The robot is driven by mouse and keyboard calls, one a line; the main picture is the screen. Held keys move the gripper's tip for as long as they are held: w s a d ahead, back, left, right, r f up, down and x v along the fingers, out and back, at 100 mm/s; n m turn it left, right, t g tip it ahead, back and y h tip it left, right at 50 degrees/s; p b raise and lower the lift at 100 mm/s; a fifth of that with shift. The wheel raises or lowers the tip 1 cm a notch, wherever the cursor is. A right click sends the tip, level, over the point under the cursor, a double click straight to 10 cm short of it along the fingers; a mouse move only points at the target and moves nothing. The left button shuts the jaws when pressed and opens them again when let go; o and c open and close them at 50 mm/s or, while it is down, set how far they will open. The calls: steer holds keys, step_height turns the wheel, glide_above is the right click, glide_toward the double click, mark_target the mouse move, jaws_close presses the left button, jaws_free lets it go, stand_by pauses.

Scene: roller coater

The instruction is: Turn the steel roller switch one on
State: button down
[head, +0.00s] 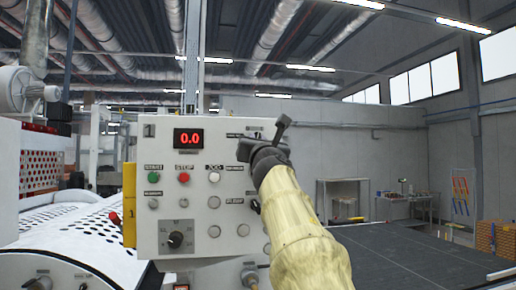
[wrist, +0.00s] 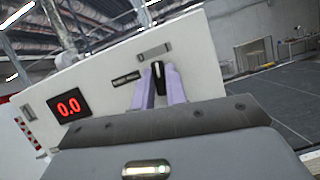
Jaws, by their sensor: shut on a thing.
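The control panel (head: 160,215) is a light box with a red display (head: 189,138) reading 0.0, which also shows in the wrist view (wrist: 69,105). In the wrist view, a black switch knob (wrist: 158,74) stands upright on the panel's upper right part, beside a small dark label (wrist: 126,78). My gripper (wrist: 158,84) is shut on this knob, with one pale purple finger on each side. In the head view, my gripper (head: 247,150) is at the panel's upper right and hides the knob. I cannot read the label there.
A perforated white roller (head: 65,222) is at left. A dark flat surface (head: 420,255) extends at right.

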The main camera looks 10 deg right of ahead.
steer(key=m+h, duration=0.1)
steer(key=m, duration=0.2)
steer(key=m+g+h, duration=0.1)
steer(key=m+h, duration=0.1)
steer(key=m, duration=0.1)
steer(key=shift+a, duration=0.1)
stand_by(0.3)
steer(key=c, duration=1.4)
jaws_free()
steer(key=shift+c, duration=0.2)
steer(key=b+v, duration=1.2)
steer(key=v, duration=0.5)
steer(key=shift+s, duration=0.2)
